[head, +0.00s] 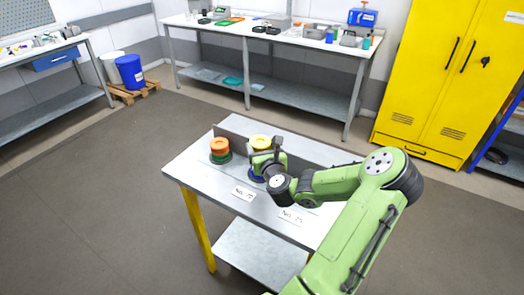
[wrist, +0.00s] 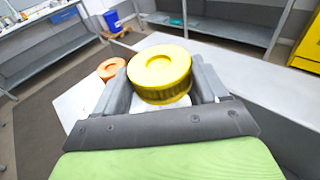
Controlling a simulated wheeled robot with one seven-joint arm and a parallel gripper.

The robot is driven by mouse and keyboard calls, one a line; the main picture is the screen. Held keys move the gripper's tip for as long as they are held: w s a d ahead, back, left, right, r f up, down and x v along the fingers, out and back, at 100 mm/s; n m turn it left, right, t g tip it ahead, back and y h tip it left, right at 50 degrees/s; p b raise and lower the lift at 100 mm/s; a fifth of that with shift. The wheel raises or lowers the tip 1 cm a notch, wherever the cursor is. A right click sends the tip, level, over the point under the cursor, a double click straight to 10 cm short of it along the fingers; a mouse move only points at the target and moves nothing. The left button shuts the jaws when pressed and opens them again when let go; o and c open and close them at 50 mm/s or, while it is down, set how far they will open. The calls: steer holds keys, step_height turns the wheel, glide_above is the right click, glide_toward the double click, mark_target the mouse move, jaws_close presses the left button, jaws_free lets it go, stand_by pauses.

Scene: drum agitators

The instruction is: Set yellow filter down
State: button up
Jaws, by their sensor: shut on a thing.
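The yellow filter (wrist: 160,72) is a round, ribbed cylinder with a recessed top. My gripper (wrist: 163,88) is shut on it, one finger at each side, in the wrist view. In the head view the yellow filter (head: 261,142) shows above the table, partly hidden by my gripper (head: 262,157). A dark blue round piece (head: 256,178) shows below my gripper; I cannot tell whether the filter touches it. An orange filter (head: 219,145) sits on a dark green base to the left, and also shows in the wrist view (wrist: 110,68).
The small table (head: 200,176) has yellow legs and a grey upright panel (head: 232,140) behind the filters. Labels "No. 77" (head: 243,193) and "No. 75" (head: 291,216) lie near its front. A yellow cabinet (head: 440,80) and a cluttered workbench (head: 270,35) stand beyond.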

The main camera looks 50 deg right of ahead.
mark_target(261, 146)
step_height(261, 146, up, 6)
steer(key=p, duration=0.2)
steer(key=shift+f+p, duration=0.25)
steer(key=shift+p, duration=0.05)
steer(key=shift+f, duration=0.1)
steer(key=shift+w+a+f, duration=0.1)
steer(key=shift+a, duration=0.05)
steer(key=w+a+f+n+t+y, duration=0.2)
steer(key=w+a+f+n+y, duration=0.25)
steer(key=a, duration=0.35)
steer(key=w+a+f+n+t+y, duration=0.2)
steer(key=w+a+f+n+y, duration=0.2)
steer(key=a+y, duration=0.3)
steer(key=s+a+f+n+g+y, duration=0.1)
steer(key=a+n+g+y, duration=0.2)
steer(key=a, duration=0.9)
steer(key=s+a+f+n+g+y, duration=0.1)
steer(key=a+n+g+y, duration=0.3)
steer(key=a+n+y, duration=0.3)
steer(key=a+y, duration=0.2)
steer(key=a, duration=0.3)
steer(key=shift+s+a, duration=0.15)
steer(key=shift+s, duration=0.2)
